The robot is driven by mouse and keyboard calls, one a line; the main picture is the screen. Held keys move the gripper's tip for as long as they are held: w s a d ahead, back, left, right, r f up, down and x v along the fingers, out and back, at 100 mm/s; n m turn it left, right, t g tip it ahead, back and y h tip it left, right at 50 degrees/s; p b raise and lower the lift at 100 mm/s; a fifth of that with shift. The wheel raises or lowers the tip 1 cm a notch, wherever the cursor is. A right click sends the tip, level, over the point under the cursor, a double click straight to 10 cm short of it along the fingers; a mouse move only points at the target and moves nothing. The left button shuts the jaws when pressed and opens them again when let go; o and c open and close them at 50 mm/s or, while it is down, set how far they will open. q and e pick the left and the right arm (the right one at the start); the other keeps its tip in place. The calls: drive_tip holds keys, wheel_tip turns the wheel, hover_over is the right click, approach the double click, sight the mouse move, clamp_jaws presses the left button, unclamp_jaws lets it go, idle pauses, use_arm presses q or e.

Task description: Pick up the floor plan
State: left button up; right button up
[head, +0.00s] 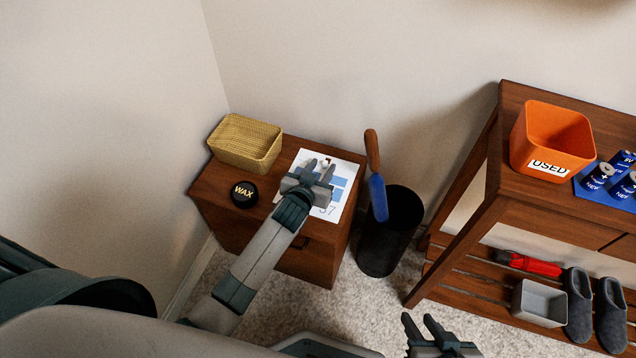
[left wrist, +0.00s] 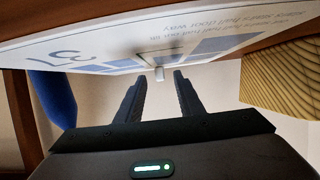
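The floor plan (head: 346,172) is a white sheet with blue areas and a number, lying on the small wooden cabinet. In the left wrist view the floor plan (left wrist: 110,52) shows large across the top, with a small white knob (left wrist: 159,74) on it. My left gripper (head: 322,166) is over the sheet and hides part of it. In the left wrist view its fingers (left wrist: 160,85) are apart, with the knob in line with the gap near the tips; contact cannot be told. My right gripper (head: 422,325) is low at the bottom of the head view, fingers apart and empty.
The cabinet top (head: 212,187) also holds a yellow basket (head: 245,145) and a black wax tin (head: 244,194). A dark bin (head: 390,235) with a blue, wooden-handled tool (head: 376,180) stands right of it. A wooden bench (head: 490,210) is further right, with an orange bin (head: 552,140).

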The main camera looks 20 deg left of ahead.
use_arm(q)
drive_tip(key=shift+w+f, duration=0.25)
drive_tip(key=shift+w, duration=0.3)
use_arm(e)
drive_tip(key=shift+s+a+r, duration=0.1)
drive_tip(key=shift+a+r, duration=0.05)
drive_tip(key=shift+a, duration=0.2)
use_arm(q)
clamp_jaws()
drive_tip(key=shift+r, duration=0.15)
